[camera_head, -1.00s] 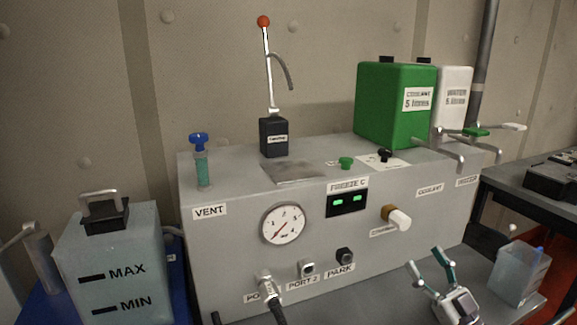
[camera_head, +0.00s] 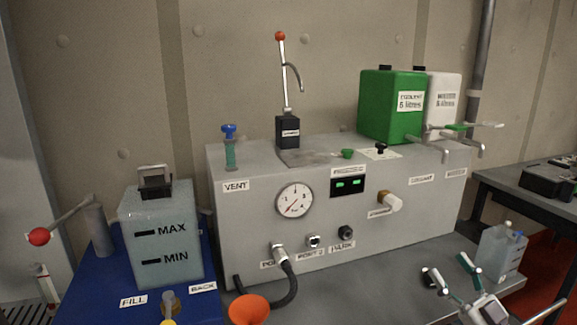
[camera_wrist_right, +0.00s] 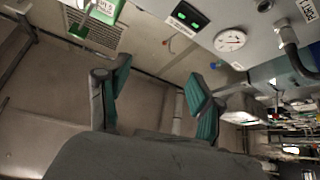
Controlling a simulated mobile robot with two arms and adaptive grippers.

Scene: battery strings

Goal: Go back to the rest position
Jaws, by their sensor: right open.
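My right gripper (camera_head: 449,270) is open and empty at the lower right of the head view, in front of the grey machine (camera_head: 335,245). In the right wrist view, its two green-padded fingers (camera_wrist_right: 157,75) stand wide apart with nothing between them. That view looks at the machine's gauge (camera_wrist_right: 230,40) and green display (camera_wrist_right: 185,16) from an odd angle, with floor and wall beyond. My left gripper is in neither view.
A clear container (camera_head: 500,255) stands on the grey surface near my right gripper. A blue cart (camera_head: 95,295) holds a MAX/MIN tank (camera_head: 160,215) at left. An orange funnel (camera_head: 249,310) and a black hose (camera_head: 290,285) are at the front. A dark table (camera_head: 520,190) is at right.

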